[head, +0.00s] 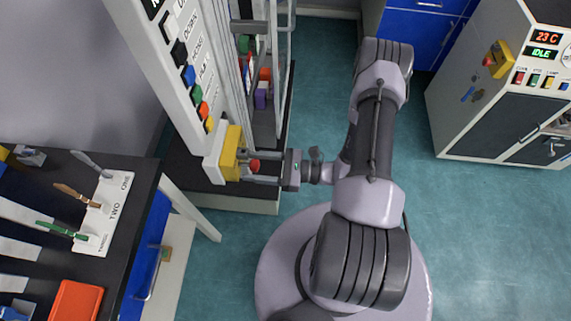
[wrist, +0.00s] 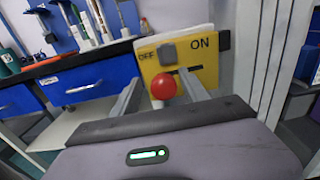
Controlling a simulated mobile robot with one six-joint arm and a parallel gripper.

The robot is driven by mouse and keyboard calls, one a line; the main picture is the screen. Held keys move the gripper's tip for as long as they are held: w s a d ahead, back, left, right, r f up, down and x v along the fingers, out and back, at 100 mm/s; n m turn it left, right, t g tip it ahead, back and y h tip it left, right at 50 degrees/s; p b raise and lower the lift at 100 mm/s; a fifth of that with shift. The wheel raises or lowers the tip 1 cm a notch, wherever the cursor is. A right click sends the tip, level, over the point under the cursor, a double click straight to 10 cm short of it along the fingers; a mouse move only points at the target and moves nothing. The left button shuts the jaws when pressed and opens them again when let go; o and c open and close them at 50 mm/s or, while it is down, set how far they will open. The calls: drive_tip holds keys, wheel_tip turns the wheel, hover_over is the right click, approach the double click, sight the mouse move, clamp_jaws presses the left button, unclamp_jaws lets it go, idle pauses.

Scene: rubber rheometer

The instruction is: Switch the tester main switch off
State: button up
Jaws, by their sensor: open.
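A yellow switch box (head: 231,152) with a red ball knob (head: 254,165) sits at the bottom of the tall white button panel. In the wrist view its yellow plate (wrist: 204,60) reads OFF at left and ON at right, with a grey block (wrist: 168,53) between the words. The red ball (wrist: 163,88) stands out in front of the plate. My gripper (head: 250,167) is open, with its fingers pointing at the box, one on each side of the ball. In the wrist view, the fingers (wrist: 160,77) also flank the ball; whether either touches it is unclear.
A dark bench (head: 135,185) with tools on a white rack (head: 108,205) is at the left. Teal floor is clear between.

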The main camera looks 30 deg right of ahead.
drive_tip(key=p+v, duration=0.3)
drive_tip(key=v, duration=1.4)
drive_tip(key=shift+d, duration=0.15)
drive_tip(key=shift+r, duration=0.15)
